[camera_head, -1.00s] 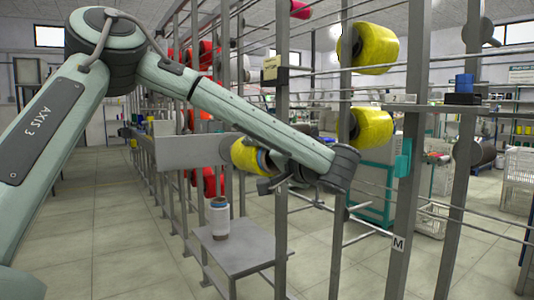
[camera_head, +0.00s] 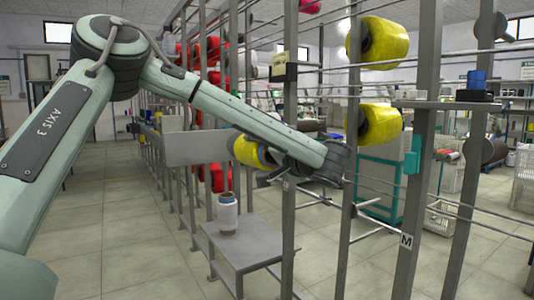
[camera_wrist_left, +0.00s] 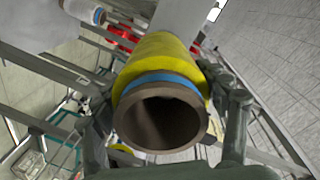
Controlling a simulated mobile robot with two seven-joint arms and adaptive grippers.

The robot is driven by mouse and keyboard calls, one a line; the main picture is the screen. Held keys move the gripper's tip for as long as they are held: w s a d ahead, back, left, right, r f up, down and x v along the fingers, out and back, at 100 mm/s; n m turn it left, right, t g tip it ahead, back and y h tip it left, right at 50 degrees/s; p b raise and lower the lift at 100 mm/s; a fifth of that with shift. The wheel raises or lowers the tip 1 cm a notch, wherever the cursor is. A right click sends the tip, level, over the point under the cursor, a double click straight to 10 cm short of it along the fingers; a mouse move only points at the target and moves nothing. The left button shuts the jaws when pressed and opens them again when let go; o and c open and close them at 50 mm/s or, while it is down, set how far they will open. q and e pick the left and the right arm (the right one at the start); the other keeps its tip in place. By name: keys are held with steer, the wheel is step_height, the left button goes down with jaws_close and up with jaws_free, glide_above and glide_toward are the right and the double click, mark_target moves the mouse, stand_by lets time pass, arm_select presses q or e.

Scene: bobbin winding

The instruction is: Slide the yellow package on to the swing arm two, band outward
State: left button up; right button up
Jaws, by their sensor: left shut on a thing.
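The yellow package (camera_head: 246,149) is a yellow wound bobbin on a brown tube, with a blue band near one end. My left gripper (camera_head: 276,172) is shut on it amid the rack posts. In the left wrist view the package (camera_wrist_left: 160,52) lies between my fingers (camera_wrist_left: 165,122), the blue band (camera_wrist_left: 160,78) and open tube end facing the camera. I cannot tell which holder is swing arm two. Two other yellow packages, an upper (camera_head: 383,42) and a lower (camera_head: 381,125), sit on the rack. My right gripper is not in view.
Grey rack posts (camera_head: 289,220) and thin horizontal rods stand around my left forearm. A low grey table (camera_head: 245,243) carries a white bobbin (camera_head: 228,213). A grey sheet panel (camera_head: 200,147) is behind the held package. Open floor lies at left.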

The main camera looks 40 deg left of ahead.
arm_select(q)
steer(key=shift+x, duration=1)
steer(key=shift+f, duration=0.45)
steer(key=o, duration=1.4)
steer(key=shift+d, duration=0.1)
steer(key=v, duration=1.2)
